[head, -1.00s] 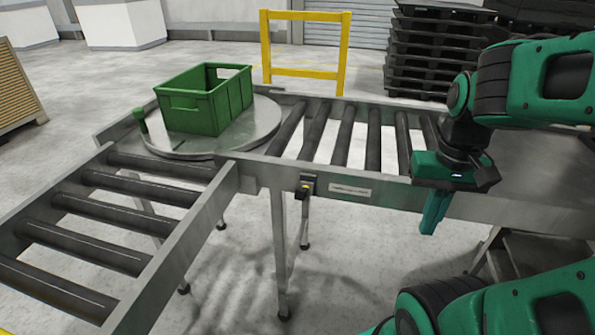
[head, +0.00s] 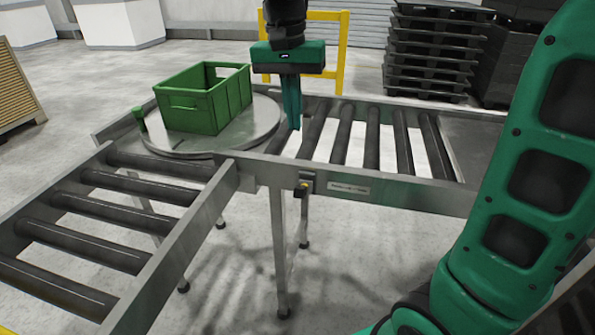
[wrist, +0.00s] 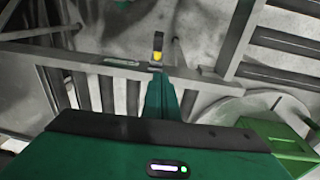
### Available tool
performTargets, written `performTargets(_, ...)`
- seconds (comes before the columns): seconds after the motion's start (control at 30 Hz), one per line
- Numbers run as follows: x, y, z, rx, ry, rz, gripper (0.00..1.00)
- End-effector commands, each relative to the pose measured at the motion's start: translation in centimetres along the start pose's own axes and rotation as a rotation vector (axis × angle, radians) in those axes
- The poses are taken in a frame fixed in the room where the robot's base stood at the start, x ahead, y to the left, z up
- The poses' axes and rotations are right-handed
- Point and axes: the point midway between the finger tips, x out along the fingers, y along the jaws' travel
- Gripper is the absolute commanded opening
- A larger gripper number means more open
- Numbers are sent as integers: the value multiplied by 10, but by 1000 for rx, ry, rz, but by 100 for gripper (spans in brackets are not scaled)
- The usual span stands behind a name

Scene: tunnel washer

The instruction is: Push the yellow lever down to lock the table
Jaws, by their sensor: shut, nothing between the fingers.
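The yellow lever (head: 301,190) is a small yellow-tipped handle on a dark bracket on the conveyor's front side rail, beside a white label. It also shows in the wrist view (wrist: 158,55), beyond my fingertips. The round metal turntable (head: 200,150) sits at the corner between the roller tracks. A green crate (head: 190,112) stands on it, and a green knob post (head: 139,119) is at its left edge. My gripper (head: 294,127) points down, shut and empty, above the rollers just right of the turntable, behind and above the lever. In the wrist view, the shut fingers (wrist: 160,78) point towards the lever.
Roller tracks run to the front left (head: 95,215) and to the right (head: 372,140). A yellow barrier (head: 342,55) and stacked dark pallets (head: 428,65) stand behind. The floor in front of the rail below the lever is clear.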

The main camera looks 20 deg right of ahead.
Motion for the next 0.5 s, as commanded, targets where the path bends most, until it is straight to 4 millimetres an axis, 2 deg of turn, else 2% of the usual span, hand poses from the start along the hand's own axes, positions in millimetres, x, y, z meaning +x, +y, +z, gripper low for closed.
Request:
performTargets(0.27,10,2,-1,1,-1,3,0)
performTargets(0.5,50,2,0,1,-2,4,0)
